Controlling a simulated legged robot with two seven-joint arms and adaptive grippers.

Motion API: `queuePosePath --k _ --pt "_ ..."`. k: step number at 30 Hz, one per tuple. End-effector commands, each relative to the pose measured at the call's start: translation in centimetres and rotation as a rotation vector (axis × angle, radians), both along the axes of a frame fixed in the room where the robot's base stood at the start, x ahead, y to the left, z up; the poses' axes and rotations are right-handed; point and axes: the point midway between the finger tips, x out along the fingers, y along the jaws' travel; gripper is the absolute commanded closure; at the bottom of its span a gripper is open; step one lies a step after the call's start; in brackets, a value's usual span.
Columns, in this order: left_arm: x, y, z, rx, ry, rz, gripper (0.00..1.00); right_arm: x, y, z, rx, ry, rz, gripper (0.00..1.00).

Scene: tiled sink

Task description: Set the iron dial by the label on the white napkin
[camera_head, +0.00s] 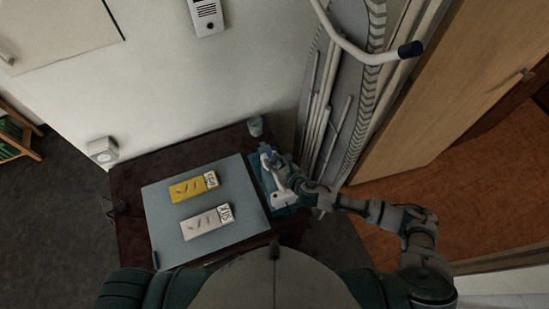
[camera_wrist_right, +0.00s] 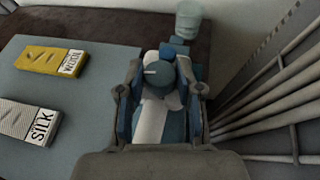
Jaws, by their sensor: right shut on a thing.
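The iron (camera_head: 284,199), white and blue, stands at the right end of the table. Its round teal dial (camera_wrist_right: 158,74) has a white mark and shows between my right fingers in the wrist view. My right gripper (camera_head: 273,168) is closed around the dial, one finger on each side; the exact contact is hard to see. The white napkin (camera_head: 205,222) lies on the board with a label (camera_wrist_right: 42,127) reading SILK. A yellow napkin (camera_head: 188,188) lies behind it with its own label (camera_wrist_right: 73,62), which seems to read WOOL. My left gripper is out of view.
The napkins lie on a grey-blue board (camera_head: 165,225) on a dark table (camera_head: 128,180). A small translucent cup (camera_head: 255,126) stands at the back. A folded ironing board (camera_head: 343,90) and pale pipes stand close to the right of the iron. The wall is behind the table.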

Motion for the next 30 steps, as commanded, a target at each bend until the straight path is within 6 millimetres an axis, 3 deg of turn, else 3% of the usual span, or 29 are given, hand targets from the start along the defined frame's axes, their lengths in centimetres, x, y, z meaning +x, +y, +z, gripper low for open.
queuePosePath --k 3,12,30 --pt "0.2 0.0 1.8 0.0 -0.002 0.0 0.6 0.0 0.1 0.5 0.0 -0.001 -0.114 1.0" --pt "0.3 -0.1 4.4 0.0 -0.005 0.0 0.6 -0.1 0.3 0.4 0.0 0.0 -0.376 1.0" --pt "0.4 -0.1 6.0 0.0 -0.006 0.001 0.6 -0.2 0.5 0.1 -0.001 -0.002 -0.621 1.0"
